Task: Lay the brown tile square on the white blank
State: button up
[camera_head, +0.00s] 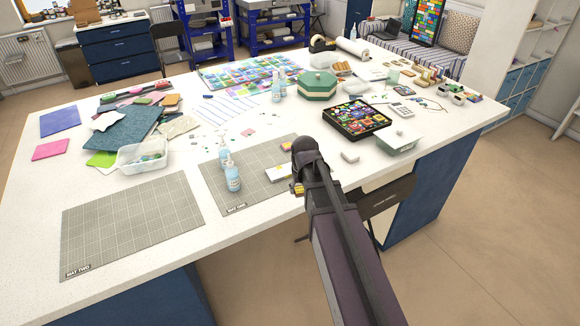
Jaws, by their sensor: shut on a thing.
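My gripper (297,187) is seen from behind and above, over the right grey cutting mat (214,182). It is shut, and a small yellow-brown bit shows at its tip, which fits the brown tile, though my gripper hides most of that spot. A flat white piece with a yellowish edge, which looks like the white blank (277,174), lies on the mat just left of my gripper. My gripper partly covers it. I cannot tell whether the held piece touches the blank.
Two pump bottles (233,177) stand on the right mat, left of the blank. The left grey mat (130,222) is clear. A clear tub (142,155), a black tray of coloured pieces (356,121) and a green lidded box (317,87) stand farther back.

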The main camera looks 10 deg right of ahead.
jog(key=shift+d, duration=0.25)
jog(key=shift+w+d+r+n+p, duration=0.2)
jog(key=shift+d+r+n+p, duration=0.1)
jog(key=shift+d+r+p, duration=0.1)
jog(key=shift+w+d+r+n+p, duration=0.15)
jog(key=shift+d+r+n+p, duration=0.15)
jog(key=shift+d+n, duration=0.25)
jog(key=shift+w+d+r+n+p, duration=0.1)
jog(key=shift+d+r+n+p, duration=0.15)
jog(key=shift+d+n, duration=0.25)
jog(key=shift+a, duration=0.1)
jog(key=w+a, duration=0.1)
jog(key=w, duration=0.3)
jog(key=w+a+f+b, duration=0.1)
jog(key=w, duration=0.4)
jog(key=w+a, duration=0.2)
jog(key=w, duration=0.3)
jog(key=shift+f, duration=0.25)
